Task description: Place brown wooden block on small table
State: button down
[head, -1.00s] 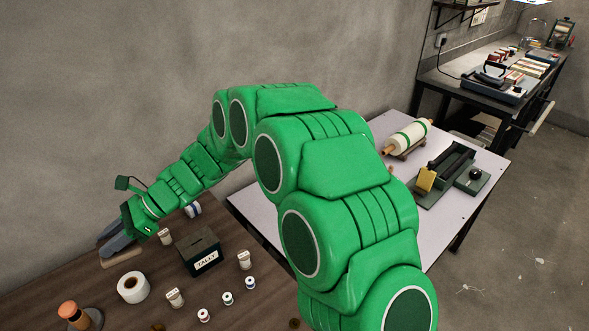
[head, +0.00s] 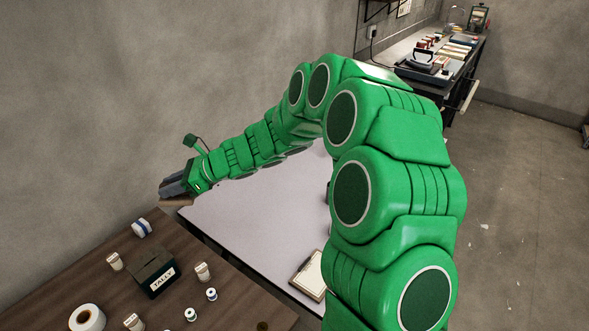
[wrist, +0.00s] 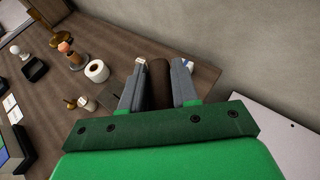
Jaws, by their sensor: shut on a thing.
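My gripper (head: 174,188) is shut on the brown wooden block (head: 177,201), which shows as a light-brown edge under the fingers in the head view. In the wrist view the dark brown block (wrist: 160,86) sits between the two grey fingers. The gripper is in the air near the wall, around the far left corner of the pale-topped small table (head: 245,215). The small table also shows at the right of the wrist view (wrist: 272,128). My arm hides much of its top in the head view.
The dark wooden table (head: 105,272) at the lower left holds a black TALLY box (head: 152,270), a white roll (head: 87,318) and several spools. A clipboard (head: 310,275) lies at the small table's near edge. The table's left part looks clear.

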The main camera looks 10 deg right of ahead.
jog(key=w+d+m+t+h, duration=0.1)
jog(key=w+d+m+t, duration=0.4)
jog(key=d, duration=1)
jog(key=m+t+h, duration=0.3)
send_over(291, 233)
notch_tip(291, 233, down, 18)
jog(key=r, duration=0.1)
jog(key=shift+t, duration=0.3)
jog(key=shift+w+f, duration=0.1)
jog(key=shift+f, duration=4.75)
jog(key=shift+f, duration=0.1)
jog(key=c, duration=0.8)
grip_release()
jog(key=shift+c, duration=0.2)
